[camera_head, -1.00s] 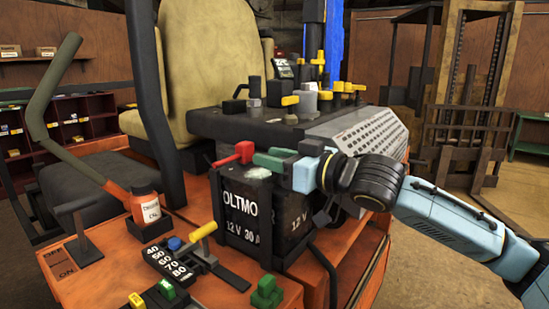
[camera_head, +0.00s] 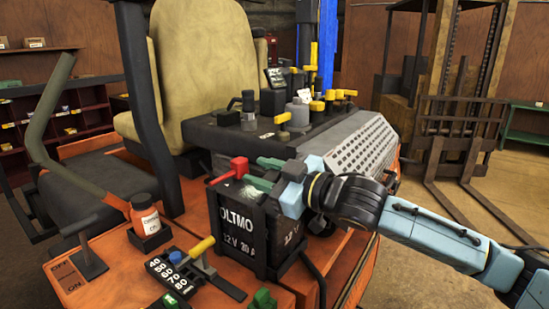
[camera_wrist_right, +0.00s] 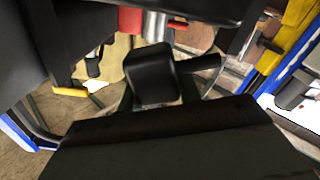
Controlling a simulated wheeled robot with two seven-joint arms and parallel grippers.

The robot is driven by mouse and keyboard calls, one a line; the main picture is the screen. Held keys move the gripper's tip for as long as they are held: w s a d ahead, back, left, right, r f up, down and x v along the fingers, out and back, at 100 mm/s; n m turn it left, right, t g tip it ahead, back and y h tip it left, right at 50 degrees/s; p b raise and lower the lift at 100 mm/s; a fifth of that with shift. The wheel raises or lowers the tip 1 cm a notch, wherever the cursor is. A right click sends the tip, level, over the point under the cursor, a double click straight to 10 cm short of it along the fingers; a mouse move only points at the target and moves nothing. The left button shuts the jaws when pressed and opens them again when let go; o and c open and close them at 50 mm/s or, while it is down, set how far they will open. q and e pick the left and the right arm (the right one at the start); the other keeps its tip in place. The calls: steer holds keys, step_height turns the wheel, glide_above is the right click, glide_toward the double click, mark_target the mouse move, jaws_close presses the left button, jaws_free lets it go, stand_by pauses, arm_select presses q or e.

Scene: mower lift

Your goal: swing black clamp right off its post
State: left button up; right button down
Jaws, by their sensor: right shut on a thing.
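The black battery box (camera_head: 237,231) with white lettering stands on the orange machine body. A red clamp (camera_head: 234,169) sits at the left of its top. My right gripper (camera_head: 258,173) comes in from the right over the box top, its green fingers pointing left towards the red clamp. In the right wrist view it is shut on the black clamp (camera_wrist_right: 152,76), a dark block with a stub to its right. In the head view the fingers hide the black clamp, so I cannot tell whether it still sits on its post. My left gripper is not in view.
A control panel with a yellow-handled lever (camera_head: 201,246) lies in front of the box. An orange bottle (camera_head: 146,221) and an upright lever stand to the left. A perforated grey cover (camera_head: 362,148) rises behind my right wrist. A forklift (camera_head: 455,120) stands at the back right.

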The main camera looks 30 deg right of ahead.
steer(key=n+p, duration=0.1)
steer(key=a+r+n+p, duration=0.1)
steer(key=shift+s+r+n, duration=0.15)
steer(key=shift+s+n, duration=0.2)
steer(key=shift+n, duration=0.05)
steer(key=shift+s+a+n+p, duration=0.3)
steer(key=shift+a+n+p, duration=0.45)
steer(key=shift+n, duration=0.65)
steer(key=shift+s+a+n+p, duration=0.3)
steer(key=shift+a+n+p, duration=0.2)
steer(key=shift+n+p, duration=0.65)
steer(key=shift+s+a+n+p, duration=0.3)
steer(key=shift+a+n+p, duration=0.35)
steer(key=shift+n, duration=1)
steer(key=c, duration=1)
jaws_free()
steer(key=shift+o, duration=0.2)
steer(key=shift+s, duration=0.1)
